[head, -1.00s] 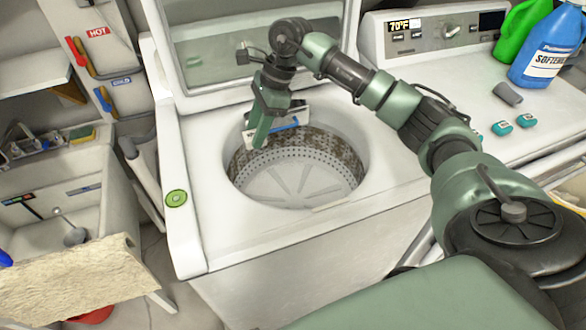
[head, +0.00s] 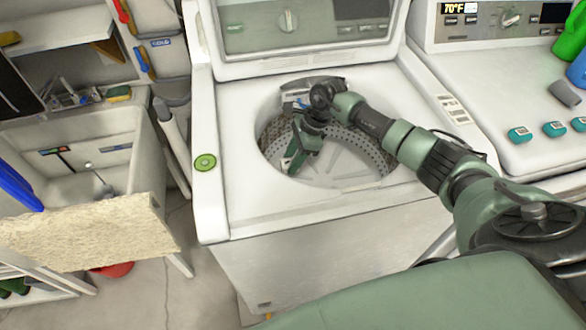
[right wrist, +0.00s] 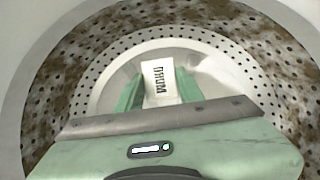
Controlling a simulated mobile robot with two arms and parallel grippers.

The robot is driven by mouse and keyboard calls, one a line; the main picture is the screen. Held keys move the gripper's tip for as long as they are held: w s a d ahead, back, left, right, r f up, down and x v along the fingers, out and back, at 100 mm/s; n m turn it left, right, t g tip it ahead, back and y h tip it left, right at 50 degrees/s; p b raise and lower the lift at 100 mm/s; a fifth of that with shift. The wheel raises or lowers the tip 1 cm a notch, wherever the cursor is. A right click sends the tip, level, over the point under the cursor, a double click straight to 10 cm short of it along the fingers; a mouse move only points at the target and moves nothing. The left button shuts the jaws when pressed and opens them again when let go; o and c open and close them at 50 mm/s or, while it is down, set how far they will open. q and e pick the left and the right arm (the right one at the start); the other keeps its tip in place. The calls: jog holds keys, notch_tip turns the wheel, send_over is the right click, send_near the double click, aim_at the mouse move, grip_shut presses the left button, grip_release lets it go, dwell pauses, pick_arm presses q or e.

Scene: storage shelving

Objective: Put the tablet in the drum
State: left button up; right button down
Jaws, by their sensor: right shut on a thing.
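My right gripper (head: 296,160) reaches down into the open round drum (head: 345,160) of the white washer. In the right wrist view its two green fingers (right wrist: 158,90) are shut on a white tablet (right wrist: 159,78) with the dark word "DRUM" on it. The tablet is above the drum's pale, ribbed bottom. The drum's perforated wall (right wrist: 228,65) surrounds the fingers and has brown stains. My left gripper is not in view.
The raised lid (head: 300,45) stands behind the opening. The washer's rim (head: 330,205) surrounds it. A dryer (head: 480,85) stands at right with small teal items (head: 520,134) on top. A sink (head: 120,165) and a beige board (head: 90,235) are at left.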

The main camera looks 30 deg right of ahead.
notch_tip(320, 180, down, 6)
dwell(0.4)
jog(key=shift+f, duration=0.1)
jog(key=shift+f+b, duration=0.5)
jog(key=shift+b, duration=0.25)
jog(key=c, duration=0.9)
grip_release()
jog(key=shift+r, duration=0.15)
